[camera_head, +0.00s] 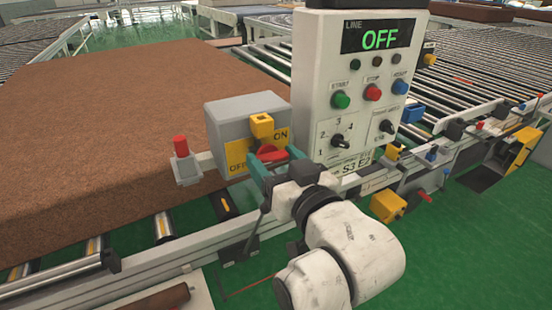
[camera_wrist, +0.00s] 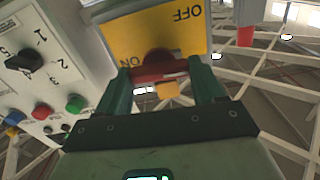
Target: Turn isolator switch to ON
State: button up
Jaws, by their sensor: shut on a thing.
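The isolator switch is a grey box (camera_head: 225,121) with a yellow plate (camera_head: 237,156) marked OFF on the left and ON on the right. Its red handle (camera_head: 272,154) sits at the front, with a yellow block (camera_head: 262,125) above it in the head view. My gripper (camera_head: 268,167) has its green fingers on either side of the red handle and is shut on it. In the wrist view the fingers (camera_wrist: 165,88) flank the red handle (camera_wrist: 160,70), below the upside-down yellow plate (camera_wrist: 185,35). The handle's exact angle is partly hidden by the fingers.
A white control panel (camera_head: 310,60) stands just right of the switch, its display (camera_head: 380,38) reading OFF. A red-capped post (camera_head: 181,148) stands left of the box. A large brown mattress (camera_head: 110,130) lies on rollers behind. Green floor (camera_head: 450,270) is clear at lower right.

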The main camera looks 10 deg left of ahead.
jog(key=m+p, duration=0.2)
jog(key=m, duration=0.2)
jog(key=shift+r+p, duration=0.1)
jog(key=shift+p, duration=0.25)
jog(key=m+p, duration=0.3)
jog(key=m, duration=0.1)
jog(key=shift+m, duration=0.3)
jog(key=m+p, duration=0.2)
jog(key=m, duration=0.2)
jog(key=shift+w+d+m+p, duration=0.1)
jog(key=shift+d+m+p, duration=0.05)
jog(key=shift+m+p, duration=0.2)
jog(key=shift+f+m+p, duration=0.15)
jog(key=shift+m+p, duration=0.55)
jog(key=shift+m, duration=0.3)
jog(key=shift+f+m+p, duration=0.1)
jog(key=shift+m+p, duration=0.55)
jog(key=shift+m, duration=0.3)
jog(key=o, duration=1)
jog(key=shift+o, duration=0.2)
jog(key=b+v, duration=0.2)
jog(key=v, duration=0.8)
jog(key=shift+s+d, duration=0.25)
jog(key=shift+s, duration=0.1)
